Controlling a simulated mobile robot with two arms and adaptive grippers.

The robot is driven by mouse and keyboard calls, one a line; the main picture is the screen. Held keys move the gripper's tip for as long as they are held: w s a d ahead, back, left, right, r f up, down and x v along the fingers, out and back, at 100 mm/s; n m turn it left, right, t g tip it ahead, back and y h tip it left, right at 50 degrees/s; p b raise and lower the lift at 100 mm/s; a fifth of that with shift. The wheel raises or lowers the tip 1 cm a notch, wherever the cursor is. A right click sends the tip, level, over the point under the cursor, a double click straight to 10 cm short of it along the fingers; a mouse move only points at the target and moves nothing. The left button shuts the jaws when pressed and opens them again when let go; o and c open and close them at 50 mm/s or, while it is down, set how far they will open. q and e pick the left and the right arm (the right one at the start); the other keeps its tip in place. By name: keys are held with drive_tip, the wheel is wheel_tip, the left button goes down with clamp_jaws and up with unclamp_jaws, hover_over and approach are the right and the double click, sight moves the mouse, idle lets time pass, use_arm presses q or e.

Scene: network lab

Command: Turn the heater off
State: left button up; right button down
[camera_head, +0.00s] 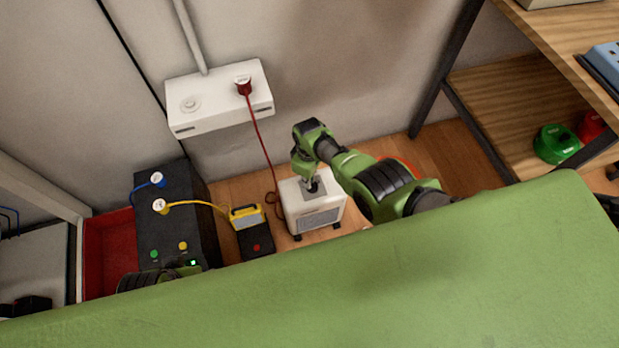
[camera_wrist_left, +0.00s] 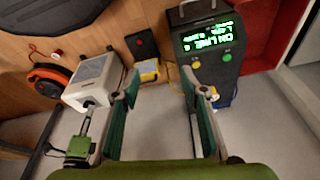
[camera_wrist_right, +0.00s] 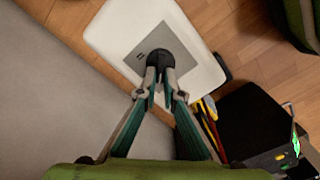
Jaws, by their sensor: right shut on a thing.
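The heater (camera_head: 320,212) is a small white box with a grille, standing on the wood floor by the wall. It also shows in the left wrist view (camera_wrist_left: 92,80) and the right wrist view (camera_wrist_right: 120,35). A dark round knob (camera_wrist_right: 158,58) sits on the grey panel on its top. My right gripper (camera_head: 311,184) reaches down from above, and its fingertips (camera_wrist_right: 162,78) are shut on the knob, partly covering it. The knob's setting cannot be read. My left gripper (camera_wrist_left: 160,85) is open and empty, with floor between its fingers; in the head view it is mostly hidden.
A red plug (camera_head: 243,85) sits in the white wall box (camera_head: 205,112), its red cable running down towards the heater. Left of the heater are a yellow device (camera_head: 246,217) and a black power unit (camera_wrist_left: 207,55) with a lit display. A green surface (camera_head: 400,280) fills the foreground.

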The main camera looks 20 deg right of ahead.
use_arm(q)
drive_tip(key=shift+w+d+f, duration=0.1)
drive_tip(key=shift+f, duration=0.45)
use_arm(e)
drive_tip(key=shift+s+n, duration=0.2)
drive_tip(key=shift+n, duration=1.1)
use_arm(q)
drive_tip(key=shift+w, duration=0.2)
use_arm(e)
drive_tip(key=shift+n, duration=0.3)
drive_tip(key=c, duration=2.2)
unclamp_jaws()
drive_tip(key=shift+w+r, duration=0.1)
drive_tip(key=shift+r, duration=0.95)
use_arm(q)
drive_tip(key=shift+s, duration=0.15)
use_arm(e)
wheel_tip(320, 180, up, 10)
drive_tip(key=shift+f, duration=0.1)
